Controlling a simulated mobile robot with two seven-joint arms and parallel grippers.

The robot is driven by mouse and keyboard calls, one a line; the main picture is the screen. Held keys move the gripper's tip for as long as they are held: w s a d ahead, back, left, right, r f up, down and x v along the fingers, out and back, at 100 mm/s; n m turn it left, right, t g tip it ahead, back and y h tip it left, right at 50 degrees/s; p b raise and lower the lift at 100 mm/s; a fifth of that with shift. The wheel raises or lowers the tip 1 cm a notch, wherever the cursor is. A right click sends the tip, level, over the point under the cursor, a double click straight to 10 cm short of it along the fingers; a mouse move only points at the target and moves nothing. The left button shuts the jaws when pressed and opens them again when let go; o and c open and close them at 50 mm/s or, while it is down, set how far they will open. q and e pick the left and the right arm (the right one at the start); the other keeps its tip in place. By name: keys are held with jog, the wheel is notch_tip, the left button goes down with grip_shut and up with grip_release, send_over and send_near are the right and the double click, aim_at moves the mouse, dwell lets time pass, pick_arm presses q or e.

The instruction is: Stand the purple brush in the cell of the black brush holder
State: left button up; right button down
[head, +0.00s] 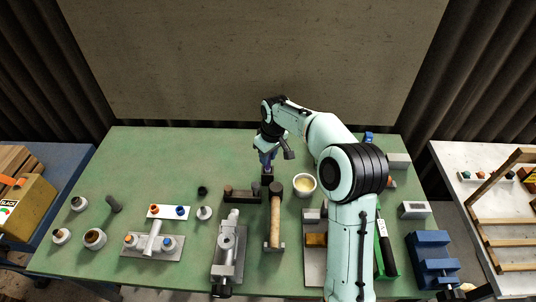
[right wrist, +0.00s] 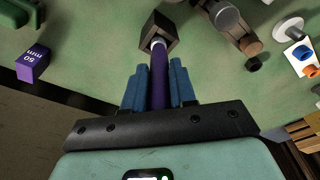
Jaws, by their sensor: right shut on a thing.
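The purple brush (right wrist: 158,80) is held between the blue fingers of my right gripper (right wrist: 160,88), which is shut on its shaft. In the head view my right gripper (head: 267,151) is over the back middle of the green table, pointing down. The black brush holder (right wrist: 150,27) is a small square box directly below the brush. It also shows in the head view (head: 267,181). The brush's pale lower end is at the holder's opening; I cannot tell how deep it is inside. My left gripper is not in view.
A hammer (head: 276,222) with a wooden handle lies just in front of the holder. The table's back left is clear.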

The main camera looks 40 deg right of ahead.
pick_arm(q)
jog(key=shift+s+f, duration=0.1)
pick_arm(e)
jog(key=shift+f, duration=0.55)
dwell(0.6)
jog(key=c, duration=0.8)
grip_release()
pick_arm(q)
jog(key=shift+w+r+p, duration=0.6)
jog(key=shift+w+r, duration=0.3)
pick_arm(e)
jog(key=r, duration=0.4)
jog(key=s+r, duration=0.1)
jog(key=r, duration=0.4)
jog(key=s+r, duration=0.1)
jog(key=r, duration=0.3)
jog(key=shift+d+r, duration=0.1)
jog(key=shift+r, duration=0.05)
